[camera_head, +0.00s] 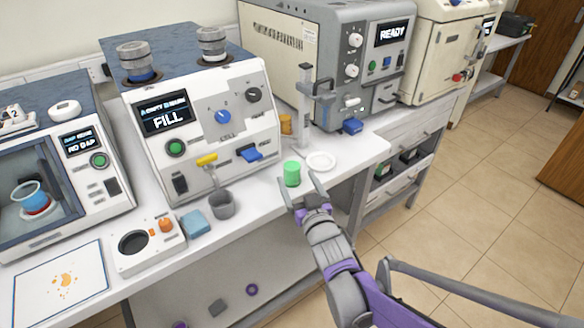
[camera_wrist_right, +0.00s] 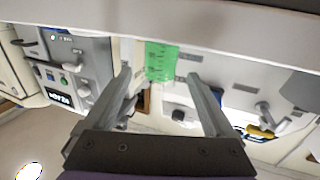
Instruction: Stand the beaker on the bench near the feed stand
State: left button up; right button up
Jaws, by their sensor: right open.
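A green graduated beaker (camera_head: 291,173) stands upright on the white bench near its front edge. It also shows in the right wrist view (camera_wrist_right: 160,62), where the picture is upside down. My right gripper (camera_head: 301,187) is open at the bench edge, in front of the beaker. In the wrist view its fingers (camera_wrist_right: 159,74) are apart on either side of the beaker's line; no contact shows. A grey upright stand with a clamp (camera_head: 305,105), possibly the feed stand, is behind the beaker. My left gripper is not in view.
A white ring (camera_head: 321,161) lies just right of the beaker. A grey cup (camera_head: 222,205) and a blue block (camera_head: 195,223) are to the left, before the FILL machine (camera_head: 190,110). An amber jar (camera_head: 286,124) stands behind. Some bare bench lies between cup and beaker.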

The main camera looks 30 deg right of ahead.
jog(key=s+a+f+n+g+y, duration=0.1)
jog(key=s+a+f+g, duration=0.3)
jog(key=s, duration=0.4)
jog(key=s+a+f+n+g+y, duration=0.1)
jog(key=s+a+f+g+y, duration=0.1)
jog(key=s+a+f+g, duration=0.2)
jog(key=s+a+f+g+y, duration=0.1)
jog(key=s+a+f+g, duration=0.3)
jog(key=s, duration=0.7)
notch_tip(320, 180, down, 2)
jog(key=shift+s+a+f+n+g, duration=0.2)
jog(key=shift+s+a+n+g, duration=0.15)
jog(key=shift+a, duration=0.55)
dwell(0.4)
